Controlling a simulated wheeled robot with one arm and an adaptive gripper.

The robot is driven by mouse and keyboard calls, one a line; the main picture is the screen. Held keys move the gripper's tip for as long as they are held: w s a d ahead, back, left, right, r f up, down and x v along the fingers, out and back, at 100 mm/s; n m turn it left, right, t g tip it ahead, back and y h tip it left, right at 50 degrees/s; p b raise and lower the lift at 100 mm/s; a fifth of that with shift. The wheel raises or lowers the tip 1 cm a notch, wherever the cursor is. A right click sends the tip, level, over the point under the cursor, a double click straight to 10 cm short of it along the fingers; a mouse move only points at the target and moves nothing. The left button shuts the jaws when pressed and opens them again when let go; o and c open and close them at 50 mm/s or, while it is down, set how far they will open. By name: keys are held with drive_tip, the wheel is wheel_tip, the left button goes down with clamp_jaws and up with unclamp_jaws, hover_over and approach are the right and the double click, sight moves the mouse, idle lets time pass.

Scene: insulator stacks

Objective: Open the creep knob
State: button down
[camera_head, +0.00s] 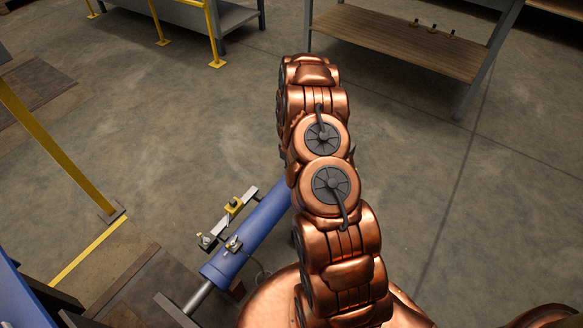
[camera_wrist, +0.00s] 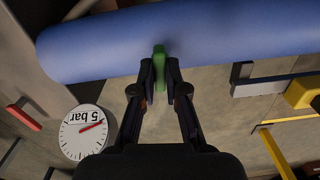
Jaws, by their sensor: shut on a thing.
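In the wrist view my gripper (camera_wrist: 160,80) is shut on a small green knob (camera_wrist: 159,55), with one dark finger on each side of it. The knob stands upright in the picture, in front of the blue cylinder (camera_wrist: 230,38). No label shows on it, so I cannot read whether it is the creep knob. In the head view the blue cylinder (camera_head: 240,245) lies slanted left of my arm. My arm hides the gripper and the green knob there.
In the wrist view a round white gauge marked "5 bar" (camera_wrist: 82,132) and a red handle (camera_wrist: 24,117) are at left. A yellow block (camera_wrist: 302,92) is at right.

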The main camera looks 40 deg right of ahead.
drive_tip(key=shift+n, duration=0.5)
idle(0.3)
drive_tip(key=c, duration=1.2)
unclamp_jaws()
drive_tip(key=shift+r, duration=0.15)
wheel_tip(320, 180, up, 12)
